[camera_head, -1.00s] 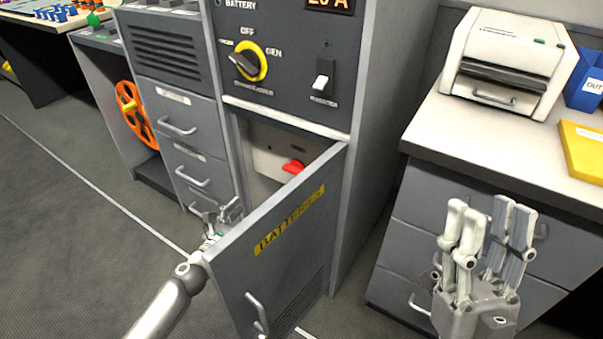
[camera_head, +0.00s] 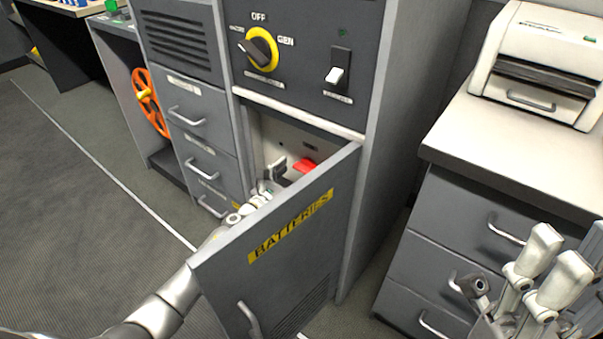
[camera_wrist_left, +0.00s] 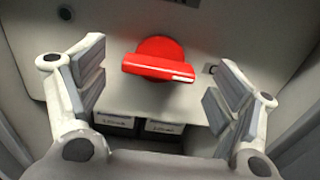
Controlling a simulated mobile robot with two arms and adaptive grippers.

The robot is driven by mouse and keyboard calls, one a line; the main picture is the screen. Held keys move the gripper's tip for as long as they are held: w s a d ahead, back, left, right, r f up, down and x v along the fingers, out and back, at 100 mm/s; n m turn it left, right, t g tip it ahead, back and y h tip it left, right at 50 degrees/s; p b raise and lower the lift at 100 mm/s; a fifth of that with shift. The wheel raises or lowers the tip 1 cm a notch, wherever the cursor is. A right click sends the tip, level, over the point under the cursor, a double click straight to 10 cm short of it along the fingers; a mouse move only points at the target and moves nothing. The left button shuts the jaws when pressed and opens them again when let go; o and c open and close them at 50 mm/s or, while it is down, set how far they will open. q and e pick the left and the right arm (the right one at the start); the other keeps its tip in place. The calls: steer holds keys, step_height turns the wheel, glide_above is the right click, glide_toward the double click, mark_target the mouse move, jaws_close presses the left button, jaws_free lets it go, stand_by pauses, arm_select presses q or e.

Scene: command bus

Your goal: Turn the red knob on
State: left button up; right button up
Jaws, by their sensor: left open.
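The red knob (camera_head: 305,166) is on a pale panel inside the open battery compartment. In the left wrist view the red knob (camera_wrist_left: 157,62) is a round disc with a handle bar lying nearly level, with a white mark at its right end. My left gripper (camera_head: 275,172) is inside the compartment, just left of the knob. In the wrist view my left gripper (camera_wrist_left: 155,85) is open, its fingers on either side of the knob and apart from it. My right gripper (camera_head: 548,262) shows at the lower right, away from the knob, with its fingers apart.
The compartment door (camera_head: 280,245), marked BATTERIES, stands open in front of my left arm and hides part of it. Two labelled boxes (camera_wrist_left: 140,125) sit below the knob. A yellow-ringed switch (camera_head: 260,49) is above. A drawer cabinet (camera_head: 470,215) stands at right.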

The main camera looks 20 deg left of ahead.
arm_select(q)
steer(key=shift+x, duration=0.85)
steer(key=c, duration=1)
